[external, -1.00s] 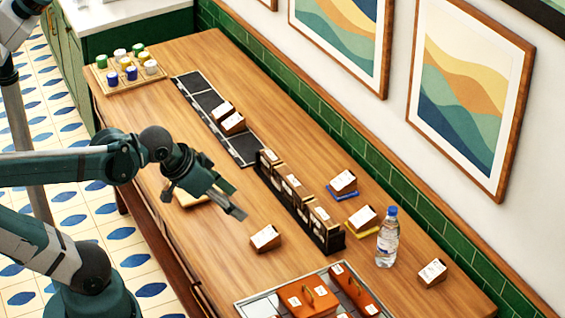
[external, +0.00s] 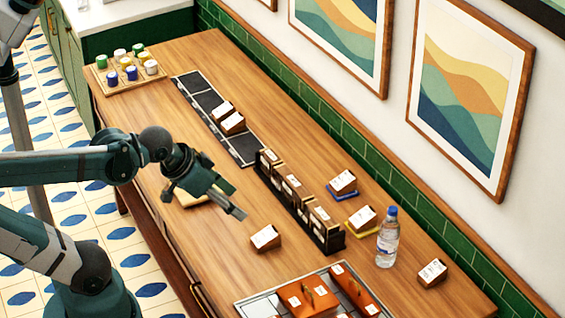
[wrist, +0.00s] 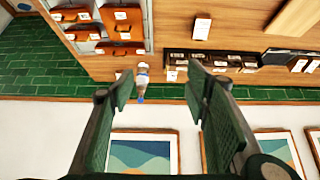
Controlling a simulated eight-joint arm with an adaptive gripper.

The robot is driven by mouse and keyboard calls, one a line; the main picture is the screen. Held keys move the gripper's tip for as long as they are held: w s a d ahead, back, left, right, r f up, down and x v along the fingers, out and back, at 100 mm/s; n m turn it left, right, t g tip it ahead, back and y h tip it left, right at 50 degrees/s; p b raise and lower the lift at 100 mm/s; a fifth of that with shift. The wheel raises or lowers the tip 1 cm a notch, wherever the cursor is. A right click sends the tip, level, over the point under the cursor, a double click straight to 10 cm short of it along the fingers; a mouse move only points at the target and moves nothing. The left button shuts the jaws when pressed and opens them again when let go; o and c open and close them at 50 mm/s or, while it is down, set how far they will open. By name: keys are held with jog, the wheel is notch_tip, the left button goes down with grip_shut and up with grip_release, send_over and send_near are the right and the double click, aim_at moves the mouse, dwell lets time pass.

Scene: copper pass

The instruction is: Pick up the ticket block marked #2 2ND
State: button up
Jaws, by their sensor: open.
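Several wooden ticket blocks with white labelled faces are in view; their markings are too small to read, so I cannot tell which is #2 2ND. One block (external: 265,238) sits alone on the table near my gripper; a lone block also shows in the wrist view (wrist: 202,27). Two blocks (external: 231,122) stand on the dark strip. One block (external: 344,182) rests on a blue base and another (external: 362,219) on a yellow base. Another block (external: 432,272) is at the right. My gripper (external: 240,203) is open and empty above the table, left of the lone block.
A black rack (external: 325,238) of several cards or blocks stands mid-table. A water bottle (external: 387,238) stands right of it. A tray (external: 254,303) with orange cases is at the front. A tray of coloured cups (external: 104,84) is at the far left. Table between is clear.

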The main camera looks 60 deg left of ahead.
jog(key=shift+o, duration=0.5)
jog(key=w+d+r+g, duration=0.1)
jog(key=w+d+r, duration=0.1)
jog(key=w, duration=0.5)
jog(key=w+d+r+g, duration=0.1)
jog(key=w+r, duration=0.2)
jog(key=w, duration=0.4)
jog(key=g, duration=0.5)
send_over(436, 267)
notch_tip(436, 267, down, 30)
jog(key=shift+s+r+b, duration=0.1)
jog(key=shift+b, duration=0.35)
jog(key=shift+f, duration=0.25)
